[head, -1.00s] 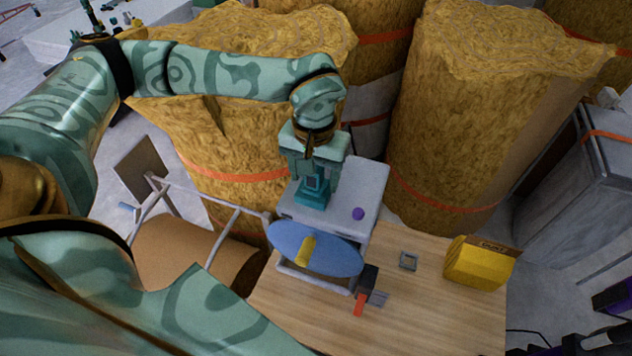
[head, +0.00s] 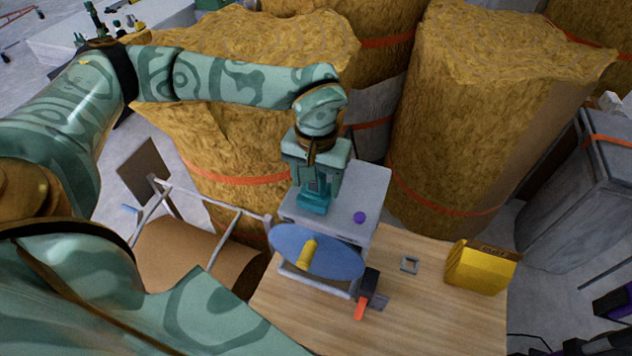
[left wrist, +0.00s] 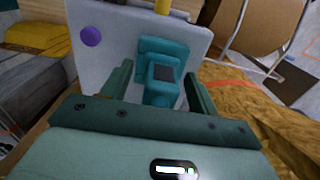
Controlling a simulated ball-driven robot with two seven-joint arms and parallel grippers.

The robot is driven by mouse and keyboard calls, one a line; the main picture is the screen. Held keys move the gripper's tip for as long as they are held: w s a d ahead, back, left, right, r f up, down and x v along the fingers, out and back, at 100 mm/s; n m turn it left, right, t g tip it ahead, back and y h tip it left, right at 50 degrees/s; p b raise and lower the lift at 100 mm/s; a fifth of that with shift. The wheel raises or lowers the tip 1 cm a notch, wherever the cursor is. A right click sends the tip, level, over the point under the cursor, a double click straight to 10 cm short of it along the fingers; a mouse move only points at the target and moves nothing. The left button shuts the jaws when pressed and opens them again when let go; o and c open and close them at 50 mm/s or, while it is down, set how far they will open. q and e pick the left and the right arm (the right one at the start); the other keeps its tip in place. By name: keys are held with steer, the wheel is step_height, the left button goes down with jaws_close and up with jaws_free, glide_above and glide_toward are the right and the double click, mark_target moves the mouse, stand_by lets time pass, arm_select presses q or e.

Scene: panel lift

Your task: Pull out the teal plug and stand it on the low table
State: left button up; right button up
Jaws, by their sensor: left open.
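The teal plug (head: 312,205) sits on the top face of a grey box (head: 368,190), behind a blue disc. My left gripper (head: 316,189) is directly above the plug, pointing down, with its fingers around the plug's upper part. In the left wrist view the plug (left wrist: 160,88) stands between the two spread fingers, with a visible gap on at least one side. The gripper is open. A wooden table (head: 430,315) carries the grey box. My right gripper is not in view.
The blue disc (head: 340,256) with a yellow handle (head: 307,254) fronts the box. A purple knob (head: 360,217) is beside the plug. Large straw-coloured bales (head: 490,120) stand behind.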

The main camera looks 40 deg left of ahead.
arm_select(q)
steer(key=shift+p, duration=0.3)
stand_by(0.5)
steer(key=c, duration=1.3)
steer(key=shift+w+r+p, duration=0.1)
steer(key=shift+r+p, duration=0.25)
steer(key=shift+r, duration=0.05)
steer(key=shift+r+p, duration=0.35)
steer(key=shift+r, duration=0.05)
steer(key=shift+r+p, duration=2.25)
